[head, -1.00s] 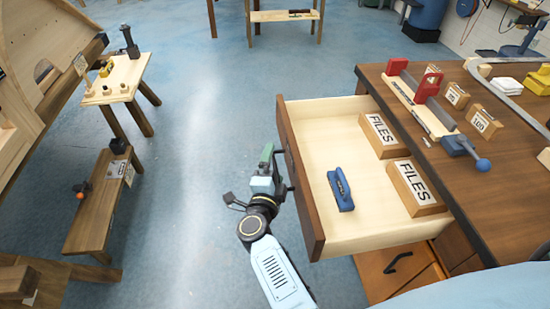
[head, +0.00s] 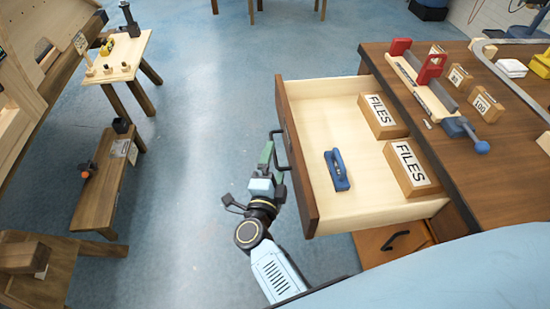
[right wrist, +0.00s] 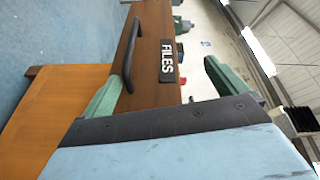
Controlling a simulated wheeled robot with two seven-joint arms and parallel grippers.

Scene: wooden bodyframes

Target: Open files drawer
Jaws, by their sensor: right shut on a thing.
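The files drawer (head: 310,205) stands pulled out from the workbench, with its inside in plain view. It holds two wooden blocks labelled FILES (head: 383,115) and a blue tool (head: 337,170) on its pale floor. My right gripper (head: 271,162) is at the drawer's front, shut on the dark handle (head: 281,150). In the right wrist view the handle (right wrist: 131,55) runs along the wooden front beside a black FILES label (right wrist: 168,60), with a green fingertip at the handle. My left gripper is not in view.
The workbench top (head: 500,150) carries a red and grey clamp (head: 425,75) and small numbered blocks (head: 487,107). An orange-brown cabinet front with a handle (head: 395,240) is below the drawer. Wooden stands (head: 122,60) are at left; the blue floor between is clear.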

